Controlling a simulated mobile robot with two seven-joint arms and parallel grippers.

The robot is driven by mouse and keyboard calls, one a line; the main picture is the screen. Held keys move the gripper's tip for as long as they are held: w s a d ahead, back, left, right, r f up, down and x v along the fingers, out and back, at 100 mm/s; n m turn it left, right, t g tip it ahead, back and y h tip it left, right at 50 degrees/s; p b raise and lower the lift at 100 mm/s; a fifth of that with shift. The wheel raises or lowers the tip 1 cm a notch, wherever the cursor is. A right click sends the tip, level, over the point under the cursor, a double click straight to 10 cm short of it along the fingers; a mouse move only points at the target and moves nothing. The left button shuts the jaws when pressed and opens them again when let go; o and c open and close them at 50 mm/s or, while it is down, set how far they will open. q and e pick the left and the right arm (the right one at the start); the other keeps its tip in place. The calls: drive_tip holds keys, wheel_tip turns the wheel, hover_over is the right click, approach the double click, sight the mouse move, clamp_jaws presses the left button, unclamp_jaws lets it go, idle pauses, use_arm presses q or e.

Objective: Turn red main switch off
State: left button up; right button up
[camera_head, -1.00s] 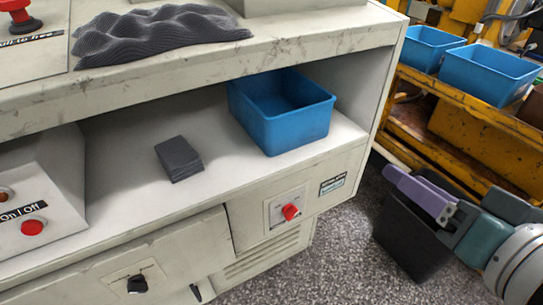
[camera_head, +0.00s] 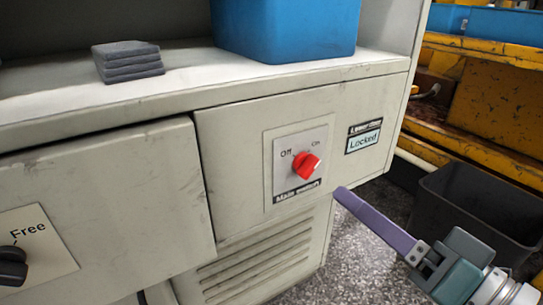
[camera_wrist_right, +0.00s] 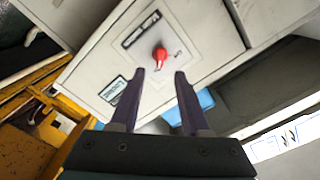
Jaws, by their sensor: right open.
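The red main switch (camera_head: 306,165) is a rotary knob on a light plate marked Off and On, on the cabinet's front panel. Its pointer end is turned toward the On side. In the right wrist view the red knob (camera_wrist_right: 160,55) shows ahead, just beyond the fingertips and apart from them. My right gripper (camera_head: 345,195) is to the right of and below the knob in the head view, with purple fingers. The wrist view shows its two fingers (camera_wrist_right: 157,75) spread with nothing between them. My left gripper is out of view.
A sign reading Locked (camera_head: 363,140) is right of the switch plate. A blue bin (camera_head: 285,30) and stacked dark pads (camera_head: 128,62) stand on the shelf above. A black knob (camera_head: 12,265) is at lower left. A dark bin (camera_head: 475,215) stands on the floor at right.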

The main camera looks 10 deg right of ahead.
sight(312, 171)
drive_tip(key=b+x, duration=0.2)
drive_tip(key=x, duration=0.5)
drive_tip(key=shift+w+a+b, duration=0.1)
drive_tip(key=shift+w+b, duration=0.2)
drive_tip(key=shift+b, duration=0.1)
drive_tip(key=shift+w+a, duration=0.2)
drive_tip(key=shift+w, duration=0.25)
clamp_jaws()
